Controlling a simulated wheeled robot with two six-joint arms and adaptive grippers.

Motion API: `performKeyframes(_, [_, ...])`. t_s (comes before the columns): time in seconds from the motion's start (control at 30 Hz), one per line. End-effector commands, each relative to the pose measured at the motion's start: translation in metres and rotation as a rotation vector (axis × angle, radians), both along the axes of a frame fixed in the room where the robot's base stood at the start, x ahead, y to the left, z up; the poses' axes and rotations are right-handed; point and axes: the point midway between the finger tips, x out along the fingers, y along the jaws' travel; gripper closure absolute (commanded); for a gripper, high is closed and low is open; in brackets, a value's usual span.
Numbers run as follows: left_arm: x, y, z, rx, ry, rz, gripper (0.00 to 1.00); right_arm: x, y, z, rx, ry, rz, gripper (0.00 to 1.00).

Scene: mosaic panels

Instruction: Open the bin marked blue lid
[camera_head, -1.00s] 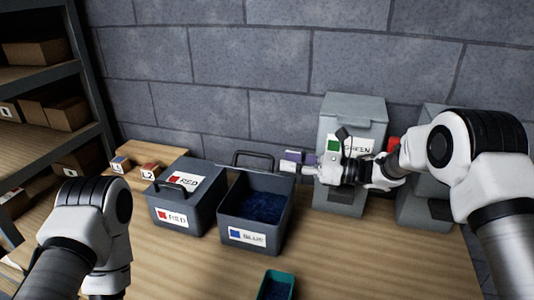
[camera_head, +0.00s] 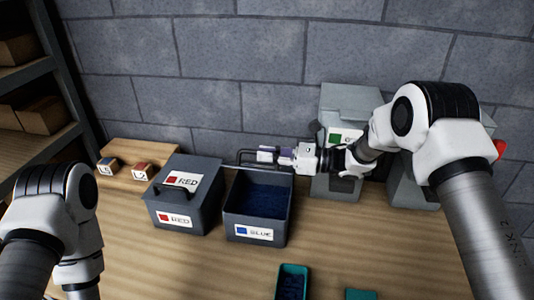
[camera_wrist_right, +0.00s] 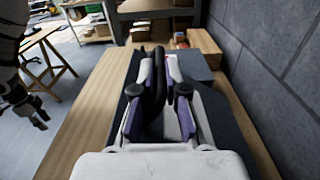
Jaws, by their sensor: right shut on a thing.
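The blue bin (camera_head: 233,231) is a dark grey box with a blue-square BLUE label, standing on the table right of the red bin. Its top is open and blue contents (camera_head: 258,200) show inside. Its lid's black handle (camera_head: 243,155) is at the bin's back edge; the lid itself is mostly hidden. My right gripper (camera_head: 267,155) is shut on the handle, reaching in from the right. In the right wrist view the dark handle (camera_wrist_right: 154,85) runs between its purple-sided fingers. My left gripper is outside the head view; dark fingers (camera_wrist_right: 33,112) show small in the wrist view.
The closed red bin (camera_head: 176,217) stands close left of the blue bin. A grey GREEN-labelled bin (camera_head: 347,105) stands behind my right arm. A teal tray (camera_head: 291,283) lies in front. Small blocks (camera_head: 142,171) sit at the back left, before the stone wall.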

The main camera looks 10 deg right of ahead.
Motion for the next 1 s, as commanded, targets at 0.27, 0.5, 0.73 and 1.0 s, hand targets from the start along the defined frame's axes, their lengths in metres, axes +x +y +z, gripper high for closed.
performKeyframes(0.27, [0.0, 0.0, -0.015, 0.0, 0.0, 0.0, 0.6, 0.008, -0.002, 0.001, 0.014, 0.041, -0.001, 1.0])
performKeyframes(0.5, [0.0, 0.0, -0.056, 0.0, 0.0, 0.0, 0.6, 0.034, -0.011, 0.017, 0.037, 0.114, -0.001, 1.0])
performKeyframes(0.73, [0.0, 0.0, -0.057, 0.0, 0.0, 0.0, 0.6, 0.039, -0.012, 0.029, 0.038, 0.116, -0.001, 1.0])
performKeyframes(1.0, [0.0, 0.0, -0.056, 0.0, 0.0, 0.0, 0.6, 0.039, -0.012, 0.029, 0.038, 0.116, 0.0, 0.63])
